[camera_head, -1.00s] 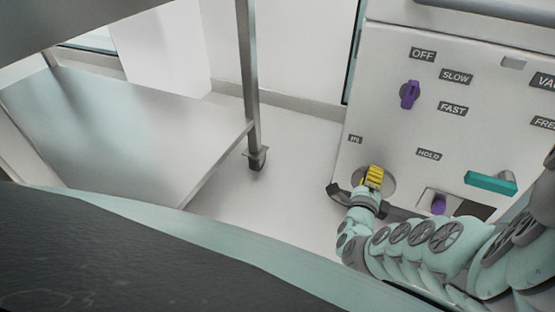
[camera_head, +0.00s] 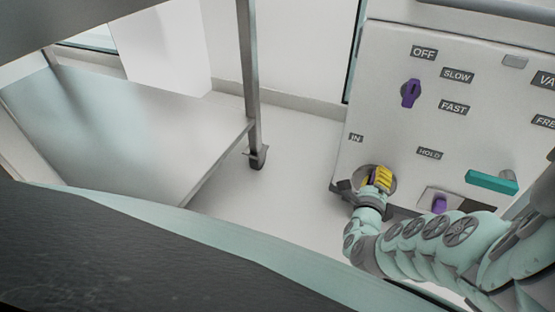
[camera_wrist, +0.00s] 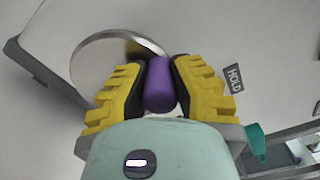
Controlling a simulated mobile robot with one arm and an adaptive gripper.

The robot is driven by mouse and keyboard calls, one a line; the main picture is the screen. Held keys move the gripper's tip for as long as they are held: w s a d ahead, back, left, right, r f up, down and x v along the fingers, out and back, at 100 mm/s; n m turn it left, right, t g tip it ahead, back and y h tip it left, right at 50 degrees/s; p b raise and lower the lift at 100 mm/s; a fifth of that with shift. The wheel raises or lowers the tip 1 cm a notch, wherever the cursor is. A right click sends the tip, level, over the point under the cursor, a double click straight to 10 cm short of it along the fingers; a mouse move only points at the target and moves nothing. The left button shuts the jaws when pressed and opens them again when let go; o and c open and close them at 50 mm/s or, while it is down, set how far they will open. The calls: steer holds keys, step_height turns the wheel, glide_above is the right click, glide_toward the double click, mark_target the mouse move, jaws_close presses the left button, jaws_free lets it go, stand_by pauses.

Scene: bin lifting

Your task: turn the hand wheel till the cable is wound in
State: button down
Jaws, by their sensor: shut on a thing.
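The hand wheel is a round grey metal disc low on the white panel, partly behind my gripper in the head view; its disc (camera_wrist: 90,62) shows clearly in the wrist view. Its purple handle (camera_wrist: 160,86) stands between the two yellow fingers of my gripper (camera_wrist: 158,70). My gripper (camera_head: 378,178) is shut on this handle, a finger on each side. A small part of the purple handle (camera_head: 371,180) shows beside the fingers in the head view. I cannot make out the cable in either view.
The white panel (camera_head: 390,125) carries a purple selector (camera_head: 411,93) beside OFF, SLOW and FAST labels. A teal handle (camera_head: 491,182) juts out at right, and a purple knob (camera_head: 439,203) sits low. A metal table (camera_head: 130,125) stands left; floor between is clear.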

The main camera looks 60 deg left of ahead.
steer(key=c, duration=0.8)
jaws_free()
steer(key=shift+w+d, duration=0.1)
steer(key=shift+w, duration=0.05)
steer(key=shift+o, duration=0.2)
steer(key=v, duration=0.7)
steer(key=shift+s, duration=0.3)
steer(key=shift+d, duration=0.1)
